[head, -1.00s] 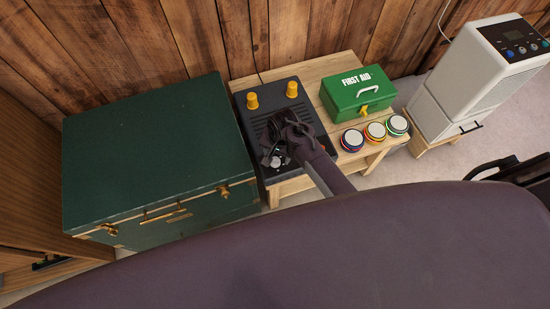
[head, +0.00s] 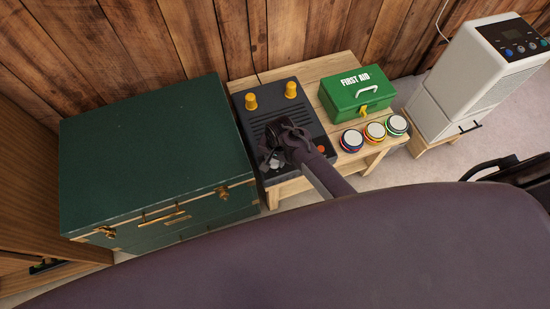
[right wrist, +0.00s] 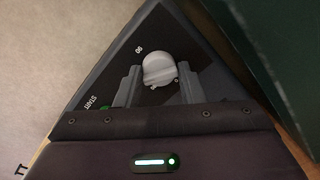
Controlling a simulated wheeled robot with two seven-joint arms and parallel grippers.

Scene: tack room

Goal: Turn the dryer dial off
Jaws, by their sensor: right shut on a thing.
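The dryer (head: 285,98) is a black box with a slatted top and two yellow pegs, on a wooden bench against the wall. My right gripper (head: 268,160) is over its front panel and hides most of that panel in the head view. In the right wrist view the pale grey round dial (right wrist: 159,68) sits on the dark panel, by the marks "90" and "START". My right gripper (right wrist: 159,88) is shut on the dial, one finger on each side. Where the dial points is unclear. My left gripper is not in view.
A large green trunk (head: 150,150) stands close to the dryer's left. An orange-red button (head: 322,149) shows beside my right arm. A green first aid box (head: 358,92) and several round tins (head: 375,131) are to the right. A white appliance (head: 480,75) stands farther right.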

